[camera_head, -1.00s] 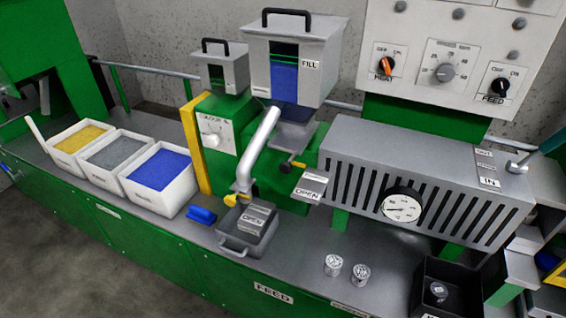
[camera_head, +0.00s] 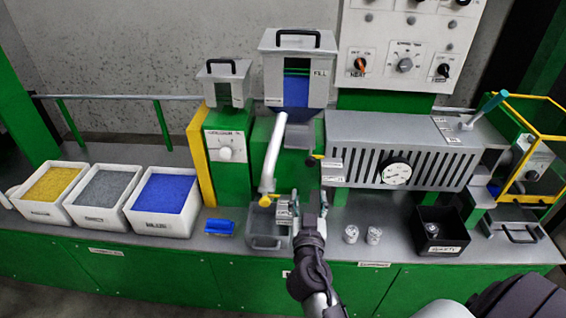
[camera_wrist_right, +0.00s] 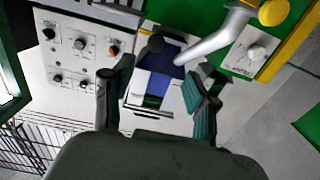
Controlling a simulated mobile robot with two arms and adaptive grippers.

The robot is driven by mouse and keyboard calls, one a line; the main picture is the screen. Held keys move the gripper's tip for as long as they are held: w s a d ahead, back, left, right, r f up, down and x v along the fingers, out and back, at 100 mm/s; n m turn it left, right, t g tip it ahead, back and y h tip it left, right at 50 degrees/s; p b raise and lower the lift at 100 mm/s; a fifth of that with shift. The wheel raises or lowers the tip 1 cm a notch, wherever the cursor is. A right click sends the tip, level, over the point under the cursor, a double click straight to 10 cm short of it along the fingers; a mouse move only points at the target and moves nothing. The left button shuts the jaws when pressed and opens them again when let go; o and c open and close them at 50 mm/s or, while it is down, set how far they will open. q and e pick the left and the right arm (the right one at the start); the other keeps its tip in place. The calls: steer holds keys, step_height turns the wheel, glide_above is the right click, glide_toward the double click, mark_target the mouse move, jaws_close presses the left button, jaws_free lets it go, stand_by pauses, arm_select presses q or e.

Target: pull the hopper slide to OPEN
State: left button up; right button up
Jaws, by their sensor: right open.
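The hopper (camera_head: 297,75) is a grey box with a blue-filled window, a black handle and a FILL label. Below it, a slide knob (camera_head: 313,159), dark with yellow, sticks out beside small label plates (camera_head: 332,165). My right gripper (camera_head: 310,203) is below the knob in the head view, apart from it, in front of the machine and over the counter edge. In the right wrist view its fingers (camera_wrist_right: 157,95) are spread with nothing gripped; the hopper (camera_wrist_right: 152,88) shows between them, upside down. A dark round knob (camera_wrist_right: 156,43) shows there, probably the slide's. My left gripper is out of view.
A bent grey pipe (camera_head: 273,150) comes down left of the slide, over a grey tray (camera_head: 265,242). The vented barrel (camera_head: 345,150) stands to the right. Two metal cups (camera_head: 351,234) and a black bin (camera_head: 432,246) are on the counter. White tubs (camera_head: 133,222) stand left.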

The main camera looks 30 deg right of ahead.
mark_target(311, 163)
steer(key=p+x, duration=0.1)
steer(key=x, duration=0.3)
steer(key=p+x, duration=0.1)
steer(key=x, duration=0.3)
steer(key=p+x, duration=0.2)
steer(key=x, duration=0.2)
steer(key=shift+w+d+r, duration=0.15)
steer(key=shift+d+r, duration=0.15)
steer(key=shift+d, duration=0.2)
steer(key=shift+w+d+f, duration=0.1)
steer(key=shift+w+d, duration=0.25)
steer(key=shift+w, duration=0.2)
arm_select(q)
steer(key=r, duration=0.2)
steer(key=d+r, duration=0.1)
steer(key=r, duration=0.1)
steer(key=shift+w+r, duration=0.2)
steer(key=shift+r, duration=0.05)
arm_select(e)
jaws_close()
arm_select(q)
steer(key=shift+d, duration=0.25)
